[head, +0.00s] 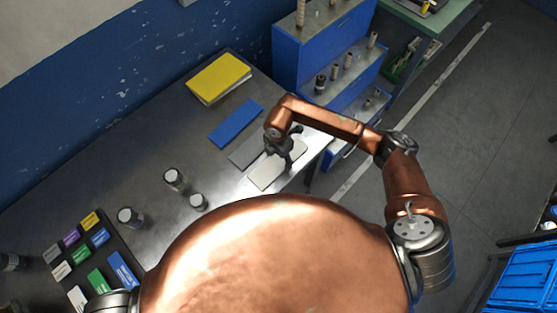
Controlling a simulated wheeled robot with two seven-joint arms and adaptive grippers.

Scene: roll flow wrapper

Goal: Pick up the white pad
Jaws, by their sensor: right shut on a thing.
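The white pad (266,176) is a flat pale rectangle at the right end of the metal table. My right gripper (287,163) is over its upper right part, with its fingers shut on the pad. The gripper hides part of the pad, and I cannot tell whether the pad is clear of the table. My left gripper does not show; only a dark piece of my left arm is at the bottom left.
A grey pad (246,152), a blue pad (236,122) and a yellow pad (219,77) lie behind it. Jars (174,179) stand to the left, near a tray of coloured blocks (119,246). A blue stepped rack (300,65) stands at the back right.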

